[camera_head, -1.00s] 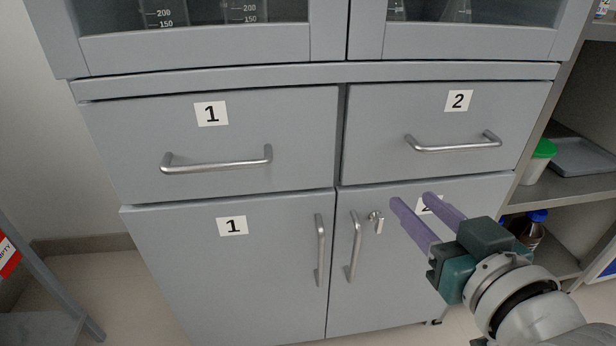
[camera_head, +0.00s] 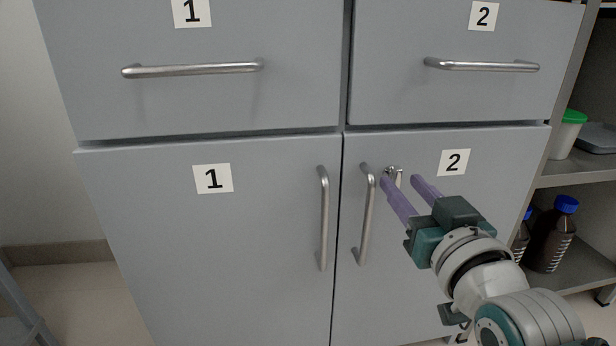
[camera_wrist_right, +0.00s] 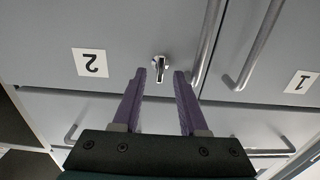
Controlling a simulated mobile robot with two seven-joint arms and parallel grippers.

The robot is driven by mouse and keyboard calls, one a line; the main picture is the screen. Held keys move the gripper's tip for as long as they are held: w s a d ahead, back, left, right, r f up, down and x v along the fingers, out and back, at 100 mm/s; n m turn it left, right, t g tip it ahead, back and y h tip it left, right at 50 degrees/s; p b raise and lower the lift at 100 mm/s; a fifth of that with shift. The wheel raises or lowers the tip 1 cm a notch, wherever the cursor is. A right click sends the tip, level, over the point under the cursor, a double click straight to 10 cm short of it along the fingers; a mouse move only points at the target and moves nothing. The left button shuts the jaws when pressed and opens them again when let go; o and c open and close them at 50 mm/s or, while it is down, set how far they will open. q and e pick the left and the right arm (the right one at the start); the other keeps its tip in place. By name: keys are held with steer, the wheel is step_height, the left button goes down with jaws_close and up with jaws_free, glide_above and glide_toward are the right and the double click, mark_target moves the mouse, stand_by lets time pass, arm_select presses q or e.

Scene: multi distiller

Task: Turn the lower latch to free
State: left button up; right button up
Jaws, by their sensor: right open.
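The lower latch (camera_head: 394,171) is a small silver knob with a lever at the top left of the lower right door (camera_head: 430,230), beside that door's handle. It also shows in the right wrist view (camera_wrist_right: 160,64), near the gap between the fingertips. My right gripper (camera_head: 400,179) is open and empty, its purple fingers pointing at the door. In the head view its left fingertip partly covers the latch. Whether a finger touches the latch cannot be told. My left gripper is not in view.
The right door's vertical handle (camera_head: 367,215) stands just left of the latch. The left door's handle (camera_head: 323,218) is further left. Drawer handles (camera_head: 481,65) stick out above. An open shelf (camera_head: 580,172) with brown bottles (camera_head: 553,236) is at the right.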

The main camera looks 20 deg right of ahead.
steer(key=shift+b+x, duration=0.3)
steer(key=shift+x, duration=0.8)
steer(key=shift+c, duration=0.3)
jaws_close()
